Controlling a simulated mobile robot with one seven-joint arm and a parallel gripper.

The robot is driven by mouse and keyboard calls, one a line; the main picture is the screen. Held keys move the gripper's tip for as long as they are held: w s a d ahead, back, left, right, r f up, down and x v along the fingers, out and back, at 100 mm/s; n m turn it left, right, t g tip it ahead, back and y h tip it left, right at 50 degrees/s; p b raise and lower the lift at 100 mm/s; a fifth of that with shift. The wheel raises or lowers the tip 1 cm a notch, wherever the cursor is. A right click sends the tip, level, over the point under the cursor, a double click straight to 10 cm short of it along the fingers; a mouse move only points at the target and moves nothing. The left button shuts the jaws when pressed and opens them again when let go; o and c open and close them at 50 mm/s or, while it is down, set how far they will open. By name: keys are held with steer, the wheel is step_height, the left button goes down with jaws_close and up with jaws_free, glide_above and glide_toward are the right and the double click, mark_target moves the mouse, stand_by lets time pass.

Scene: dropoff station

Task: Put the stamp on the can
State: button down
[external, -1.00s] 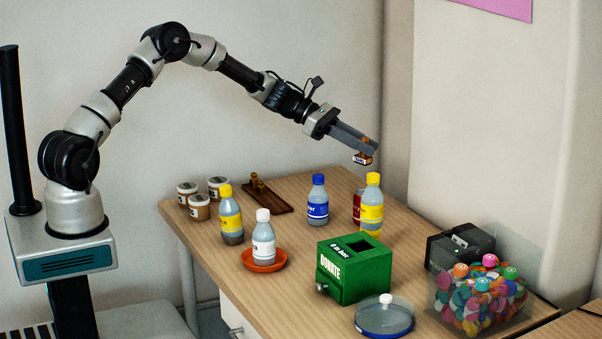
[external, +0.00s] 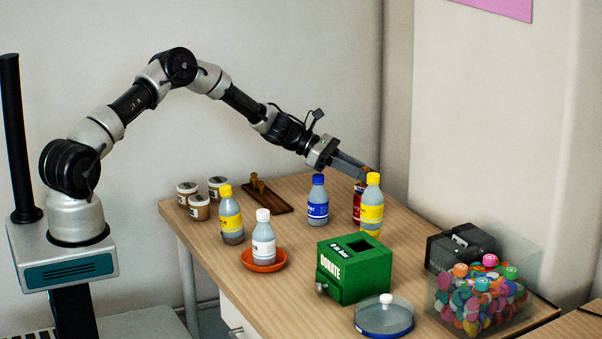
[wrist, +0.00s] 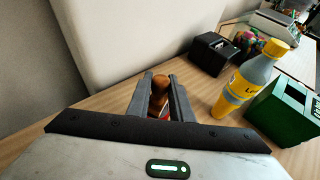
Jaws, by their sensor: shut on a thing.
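My gripper (external: 365,173) is shut on the stamp, whose brown wooden handle (wrist: 160,86) shows between the fingers in the wrist view. The stamp is right over the red can (external: 357,206), low at its top. The can stands at the back right of the table, partly hidden behind a yellow-capped bottle (external: 373,212). I cannot tell whether the stamp's base touches the can's top. The same bottle stands right of the fingers in the wrist view (wrist: 243,85).
A blue-capped bottle (external: 318,205) stands left of the can. A green donation box (external: 352,272), a black box (external: 455,252) and a clear bin (external: 515,305) of colourful caps are nearer. A wooden tray (external: 274,199) lies at the back left.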

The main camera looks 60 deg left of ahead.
steer(key=c, duration=2)
jaws_free()
steer(key=shift+f, duration=0.15)
steer(key=o, duration=0.4)
